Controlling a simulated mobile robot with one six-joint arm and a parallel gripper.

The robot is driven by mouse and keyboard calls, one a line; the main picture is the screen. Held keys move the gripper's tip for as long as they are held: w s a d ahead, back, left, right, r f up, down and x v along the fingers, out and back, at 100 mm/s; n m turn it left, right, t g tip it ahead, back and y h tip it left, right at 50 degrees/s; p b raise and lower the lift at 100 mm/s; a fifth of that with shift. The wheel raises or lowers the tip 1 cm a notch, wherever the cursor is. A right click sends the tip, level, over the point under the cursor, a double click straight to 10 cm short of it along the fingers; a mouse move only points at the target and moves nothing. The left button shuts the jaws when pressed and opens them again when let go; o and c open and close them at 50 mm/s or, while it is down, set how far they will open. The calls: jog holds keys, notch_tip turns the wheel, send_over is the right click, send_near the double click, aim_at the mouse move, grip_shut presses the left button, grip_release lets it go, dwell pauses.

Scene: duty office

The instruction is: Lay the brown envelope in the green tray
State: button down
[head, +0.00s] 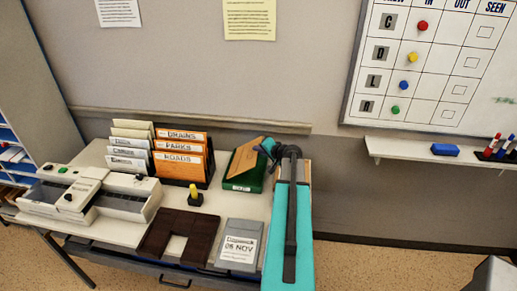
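The green tray (243,185) stands toward the back right of the desk, with a white label on its front. A flat orange-brown piece, which looks like the brown envelope (246,156), slants over the tray's left and back part. I cannot tell whether it rests fully inside or is partly held up. My gripper (267,148) is at the envelope's upper right end, touching or very close to it. Its fingers are small and dark here, so their opening is unclear. My arm hides the desk right of the tray, where a tan edge (307,172) shows.
Left of the tray stands a rack of orange folders (180,158) and cream ones. In front are a yellow-topped stamp (194,196), a dark brown organiser (172,236) and a grey date block (240,244). A grey-white machine (85,192) fills the desk's left. A whiteboard (435,65) hangs right.

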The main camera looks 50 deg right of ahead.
jog(key=shift+f+b, duration=2.6)
jog(key=shift+b, duration=0.25)
jog(key=shift+s+a+f+b, duration=0.1)
jog(key=shift+f+b, duration=0.65)
jog(key=shift+a, duration=0.1)
jog(key=c, duration=1.8)
grip_release()
jog(key=shift+c, duration=0.2)
jog(key=shift+r, duration=0.15)
jog(key=b+v, duration=0.3)
jog(key=v, duration=1)
jog(key=shift+s, duration=0.3)
jog(key=shift+s+r, duration=0.1)
